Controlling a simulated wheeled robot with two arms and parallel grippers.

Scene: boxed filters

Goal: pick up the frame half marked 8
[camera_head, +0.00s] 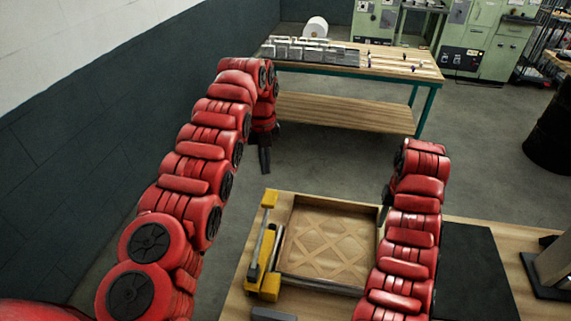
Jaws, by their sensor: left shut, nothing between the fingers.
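My left arm reaches out from the left, and its dark gripper (264,158) hangs below the wrist over the floor, shut and empty. It is left of and beyond the near table, touching nothing. My right arm rises from the bottom. A dark part of its gripper (386,202) shows beside the wooden tray, mostly hidden by the red arm. A square wooden tray (327,240) with a crossed diamond pattern lies on the near table. No mark 8 is readable, so I cannot tell which thing is the frame half.
A yellow and grey clamp (264,250) stands left of the tray. A black mat (470,275) lies at right on the near table (237,300). A far workbench (400,66) bears grey blocks (310,53) and a white roll (316,27). Open floor separates the tables.

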